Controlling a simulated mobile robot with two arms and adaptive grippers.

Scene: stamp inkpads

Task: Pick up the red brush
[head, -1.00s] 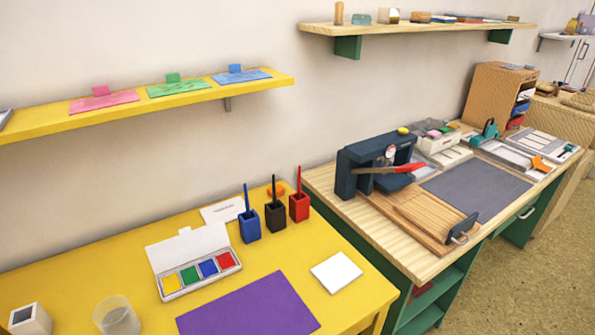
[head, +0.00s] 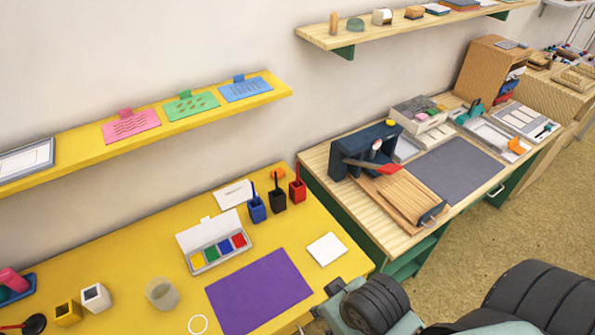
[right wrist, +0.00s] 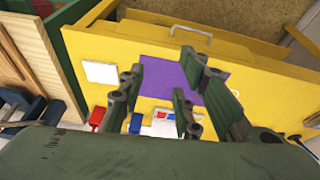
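The red brush (head: 298,172) stands upright in a small red cup (head: 297,191) on the yellow table, with only its handle showing above the rim. The red cup also shows in the right wrist view (right wrist: 97,117), left of my fingers. My right gripper (head: 326,301) is at the table's front right edge in the head view, well apart from the brush. In the right wrist view its fingers (right wrist: 168,85) are spread with nothing between them. My left gripper is not in view.
A blue cup (head: 257,211) and a black cup (head: 277,199) with brushes stand just left of the red cup. A paint box (head: 204,262), purple sheet (head: 240,302) and white square (head: 326,249) lie nearby. A wooden workbench (head: 330,190) adjoins on the right.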

